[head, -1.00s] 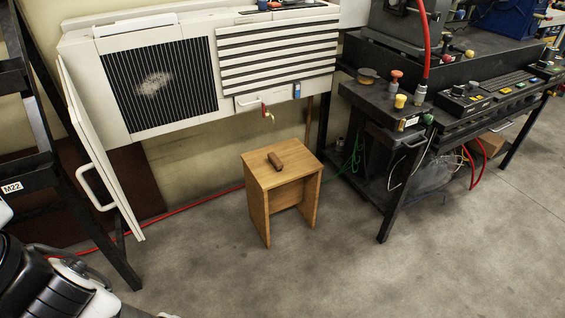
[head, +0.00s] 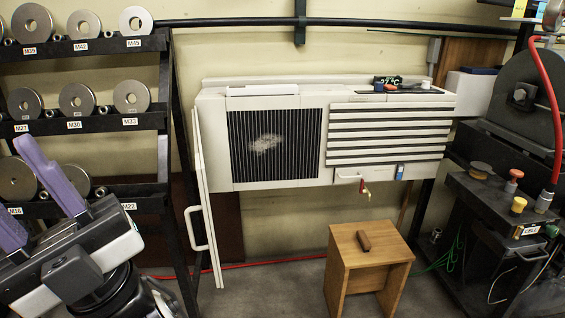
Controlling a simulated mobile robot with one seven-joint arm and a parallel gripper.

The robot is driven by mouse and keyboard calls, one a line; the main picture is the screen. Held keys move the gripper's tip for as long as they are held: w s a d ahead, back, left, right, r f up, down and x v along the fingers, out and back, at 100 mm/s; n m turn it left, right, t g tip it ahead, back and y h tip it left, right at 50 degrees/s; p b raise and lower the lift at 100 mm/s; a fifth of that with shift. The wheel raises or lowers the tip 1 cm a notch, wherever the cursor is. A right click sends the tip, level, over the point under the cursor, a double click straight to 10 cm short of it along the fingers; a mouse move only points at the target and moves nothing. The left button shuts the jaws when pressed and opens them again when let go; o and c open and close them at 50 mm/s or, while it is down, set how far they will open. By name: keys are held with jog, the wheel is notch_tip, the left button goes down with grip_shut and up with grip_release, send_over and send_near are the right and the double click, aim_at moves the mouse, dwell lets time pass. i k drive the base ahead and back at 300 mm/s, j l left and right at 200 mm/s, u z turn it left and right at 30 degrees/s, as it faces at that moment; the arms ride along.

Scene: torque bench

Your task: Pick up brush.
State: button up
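My gripper (head: 28,190) is at the lower left, with two purple fingers pointing up and to the left. The fingers are spread apart with nothing visible between them. It is far to the left of the stool, in front of the rack.
A rack (head: 90,128) with several metal rings stands at the left. A white cabinet (head: 270,185) hangs on the wall behind the stool, its side panel (head: 205,200) jutting forward. A dark bench (head: 490,200) with knobs stands at the right. Floor shows between rack and stool.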

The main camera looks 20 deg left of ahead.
aim_at(365, 242)
jog(key=i+z, duration=0.25)
jog(key=i, duration=1.7)
